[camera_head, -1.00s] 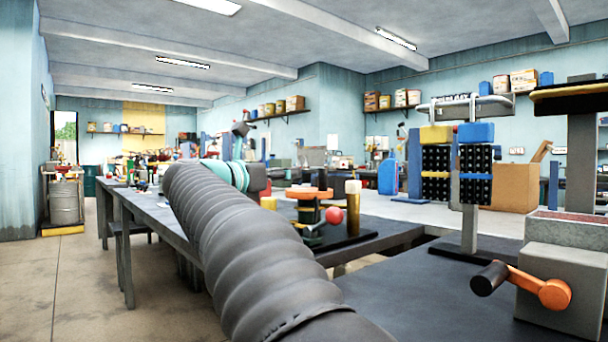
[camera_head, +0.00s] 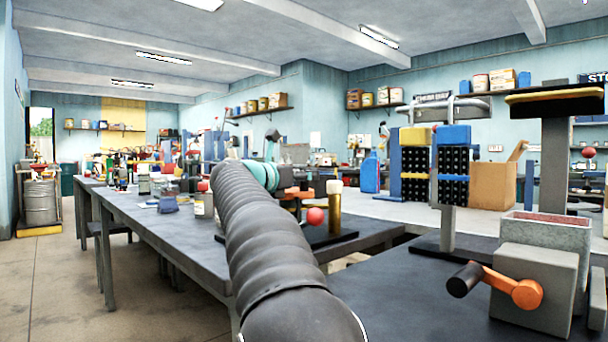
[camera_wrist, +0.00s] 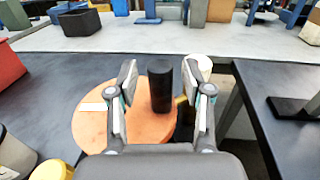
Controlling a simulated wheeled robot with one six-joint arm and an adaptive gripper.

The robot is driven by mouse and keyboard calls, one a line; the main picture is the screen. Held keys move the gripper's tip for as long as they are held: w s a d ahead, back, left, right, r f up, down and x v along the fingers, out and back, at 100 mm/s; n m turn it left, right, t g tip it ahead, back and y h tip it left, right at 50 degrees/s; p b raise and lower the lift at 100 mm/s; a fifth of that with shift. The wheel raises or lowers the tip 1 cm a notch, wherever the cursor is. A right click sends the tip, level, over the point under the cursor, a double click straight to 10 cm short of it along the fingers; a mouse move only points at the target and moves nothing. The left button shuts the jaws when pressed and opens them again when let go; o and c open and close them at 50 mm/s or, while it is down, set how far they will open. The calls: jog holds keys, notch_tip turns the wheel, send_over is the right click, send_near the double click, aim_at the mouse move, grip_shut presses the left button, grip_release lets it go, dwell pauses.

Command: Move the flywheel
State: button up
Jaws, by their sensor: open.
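The flywheel shows in the wrist view as a flat orange disc (camera_wrist: 88,122) with an upright black handle (camera_wrist: 160,88) near its right edge. My gripper (camera_wrist: 160,85) is open, with its two fingers spread to either side of the black handle in the picture. A gap shows on both sides, and I cannot tell how far ahead of the fingers the handle is. In the head view my arm hides the gripper and most of the disc. Only an orange piece (camera_head: 297,193) shows past the wrist.
A pale-topped amber cylinder (camera_head: 334,210) and a red ball (camera_head: 316,216) stand right of the wrist. A grey box (camera_head: 534,285) with an orange crank (camera_head: 512,288) is on the near right bench. Jars and a blue container line the left bench (camera_head: 160,225).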

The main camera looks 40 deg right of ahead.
jog(key=shift+w+d, duration=0.1)
jog(key=shift+d, duration=0.25)
jog(key=shift+c, duration=0.2)
grip_shut()
jog(key=shift+d+n+t, duration=0.1)
jog(key=shift+n+t, duration=0.2)
jog(key=shift+t, duration=0.2)
